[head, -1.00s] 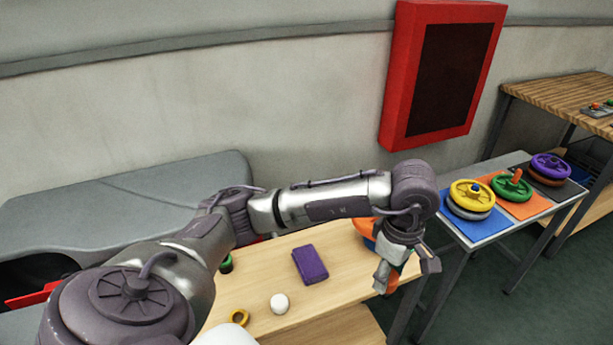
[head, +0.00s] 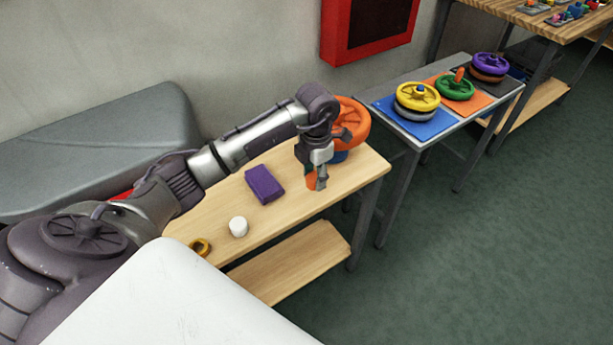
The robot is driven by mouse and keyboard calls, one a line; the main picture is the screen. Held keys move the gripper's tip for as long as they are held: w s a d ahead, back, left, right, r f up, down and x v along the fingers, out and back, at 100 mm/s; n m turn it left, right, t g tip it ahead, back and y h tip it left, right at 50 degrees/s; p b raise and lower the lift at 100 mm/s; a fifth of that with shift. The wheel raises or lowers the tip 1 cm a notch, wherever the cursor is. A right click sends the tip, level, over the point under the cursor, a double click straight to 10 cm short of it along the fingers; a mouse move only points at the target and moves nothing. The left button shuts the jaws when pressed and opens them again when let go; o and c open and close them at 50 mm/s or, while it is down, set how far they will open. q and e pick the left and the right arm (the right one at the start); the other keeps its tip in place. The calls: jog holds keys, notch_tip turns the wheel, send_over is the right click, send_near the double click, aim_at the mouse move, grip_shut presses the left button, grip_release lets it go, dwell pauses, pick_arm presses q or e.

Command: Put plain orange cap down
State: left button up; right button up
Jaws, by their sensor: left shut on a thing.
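My left gripper (head: 317,182) points down over the right part of the wooden table and is shut on the plain orange cap (head: 312,181). The fingers hide part of the cap. It appears to be just above the tabletop near the front edge, but I cannot tell whether it touches. My right gripper is not in view.
A grey side table (head: 424,131) holds several coloured wheels.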

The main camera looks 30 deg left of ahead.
aim_at(310, 192)
pick_arm(q)
jog(key=shift+w+a+f, duration=0.2)
jog(key=shift+a+f, duration=0.2)
jog(key=shift+a, duration=0.1)
jog(key=shift+w+a+f, duration=0.15)
jog(key=shift+a+f, duration=0.2)
jog(key=shift+a, duration=0.15)
jog(key=shift+f+p, duration=0.3)
jog(key=shift+f, duration=1.6)
jog(key=shift+f, duration=0.2)
jog(key=o, duration=1.3)
jog(key=shift+r, duration=0.15)
notch_tip(310, 192, up, 12)
jog(key=shift+r+b, duration=0.1)
jog(key=shift+b, duration=0.55)
